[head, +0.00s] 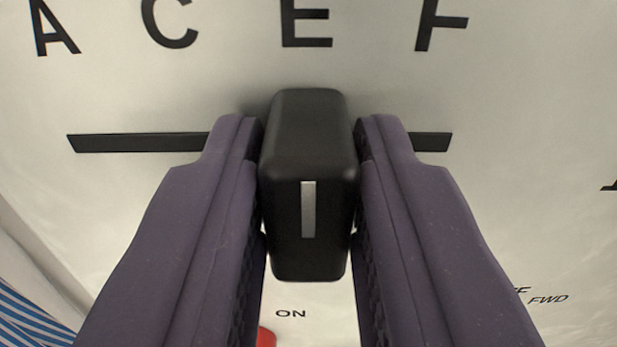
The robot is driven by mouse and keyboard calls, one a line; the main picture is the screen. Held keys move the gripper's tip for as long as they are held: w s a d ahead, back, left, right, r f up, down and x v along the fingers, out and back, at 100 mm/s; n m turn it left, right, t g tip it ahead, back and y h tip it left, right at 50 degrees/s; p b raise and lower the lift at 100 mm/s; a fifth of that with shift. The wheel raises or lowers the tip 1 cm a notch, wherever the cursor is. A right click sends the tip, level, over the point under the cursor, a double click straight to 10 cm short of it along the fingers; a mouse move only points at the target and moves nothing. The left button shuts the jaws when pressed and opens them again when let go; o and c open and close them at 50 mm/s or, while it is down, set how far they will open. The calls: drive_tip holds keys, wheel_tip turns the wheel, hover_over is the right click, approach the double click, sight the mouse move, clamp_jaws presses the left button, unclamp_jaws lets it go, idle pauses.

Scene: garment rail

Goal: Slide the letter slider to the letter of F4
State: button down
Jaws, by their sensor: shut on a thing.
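The letter slider is a black block (308,130) with a pale stripe on its face, in the middle of the head view. It sits on a dark horizontal slot (135,142) in a pale panel. The letters A, C, E and F (441,24) are printed above the slot. The slider stands below the E (306,24), left of the F. My gripper (309,190) is shut on the slider, one purple finger on each side. The fingers hide parts of the slot.
The panel (540,120) is flat and clear around the slot. A small red part (266,338) shows below, near the printed "ON". "FWD" is printed at lower right. Blue and white striped cloth (30,318) shows at the lower left corner.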

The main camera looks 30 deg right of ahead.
sight(432, 134)
drive_tip(key=s+d, duration=0.1)
drive_tip(key=s+d+b, duration=0.1)
drive_tip(key=d, duration=0.1)
drive_tip(key=shift+f, duration=0.1)
drive_tip(key=c, duration=1.3)
unclamp_jaws()
drive_tip(key=o, duration=0.3)
drive_tip(key=shift+s+d, duration=0.15)
drive_tip(key=shift+d, duration=0.05)
drive_tip(key=shift+a, duration=0.1)
